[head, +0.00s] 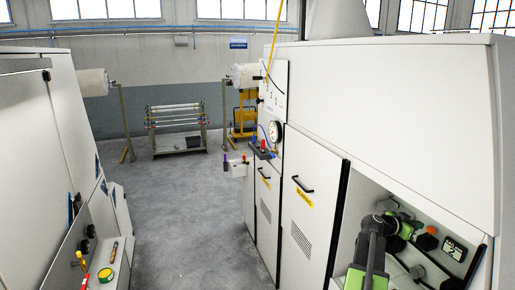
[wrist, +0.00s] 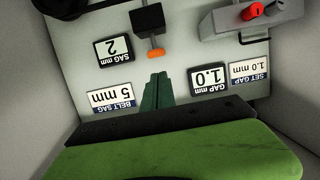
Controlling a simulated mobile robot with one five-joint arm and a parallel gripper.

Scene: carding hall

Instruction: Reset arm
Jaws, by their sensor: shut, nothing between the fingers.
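My gripper (wrist: 157,82) is shut and empty, its two green fingers together in the wrist view. It points at a pale panel inside a machine recess. Ahead of the fingertips is a black block with an orange-tipped stem (wrist: 156,53), apart from them in the picture. In the head view my arm (head: 370,250) reaches into the open recess at the lower right. The fingertips are hard to make out there.
Around the gripper are a SAG display (wrist: 114,48) reading 2, a BELT SAG 5 mm label (wrist: 111,97), a GAP display (wrist: 209,78) reading 1.0, a SET GAP label (wrist: 249,75) and a red knob (wrist: 250,10). Recess walls stand close. The aisle floor (head: 190,200) is clear.

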